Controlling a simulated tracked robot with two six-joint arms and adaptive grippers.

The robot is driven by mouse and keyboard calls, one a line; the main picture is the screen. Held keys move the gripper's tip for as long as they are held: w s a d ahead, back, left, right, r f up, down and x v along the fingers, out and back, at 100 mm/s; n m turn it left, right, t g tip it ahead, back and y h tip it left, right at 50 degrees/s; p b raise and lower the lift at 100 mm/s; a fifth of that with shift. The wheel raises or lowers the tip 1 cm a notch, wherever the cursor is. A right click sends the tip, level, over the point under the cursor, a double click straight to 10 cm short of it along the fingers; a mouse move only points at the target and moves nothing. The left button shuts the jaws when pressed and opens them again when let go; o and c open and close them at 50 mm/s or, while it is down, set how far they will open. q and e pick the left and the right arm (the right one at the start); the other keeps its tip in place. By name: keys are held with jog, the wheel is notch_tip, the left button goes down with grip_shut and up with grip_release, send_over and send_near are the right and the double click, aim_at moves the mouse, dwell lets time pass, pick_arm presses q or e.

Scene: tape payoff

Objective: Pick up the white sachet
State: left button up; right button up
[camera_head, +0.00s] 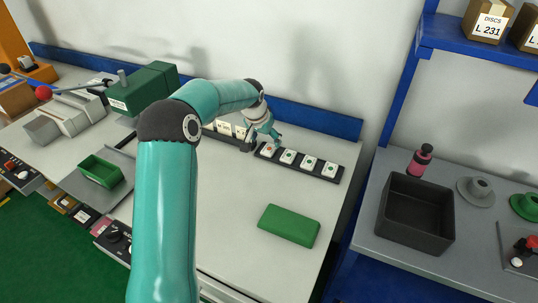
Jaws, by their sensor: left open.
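Several white sachets with small coloured marks lie in a row in a long dark tray (318,174) at the back of the bench. The leftmost white sachet (268,151) has a reddish mark and is partly hidden by my gripper. Others to its right are a second (288,156) and a third sachet (308,162), with green marks. My left gripper (262,142) points down at the left end of the tray, close to the leftmost sachet. It is open; I cannot tell whether it touches the sachet. My right gripper is out of view.
Cream cards (224,127) stand left of the gripper. A green block (289,225) lies on the bench (235,215) in front of the tray. A green machine (146,88) stands at left. A dark bin (413,234) and pink bottle (420,160) are on the right-hand bench.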

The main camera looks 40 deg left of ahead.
pick_arm(q)
jog(key=shift+b+x, duration=0.6)
jog(key=shift+x, duration=2.8)
jog(key=shift+a, duration=0.2)
jog(key=c, duration=0.8)
jog(key=shift+d+f, duration=0.1)
jog(key=c, duration=0.4)
jog(key=shift+s, duration=0.1)
jog(key=shift+r, duration=0.65)
notch_tip(320, 180, up, 8)
notch_tip(320, 180, up, 11)
jog(key=p, duration=0.2)
send_over(269, 148)
jog(key=shift+s+d, duration=0.3)
jog(key=shift+s, duration=0.15)
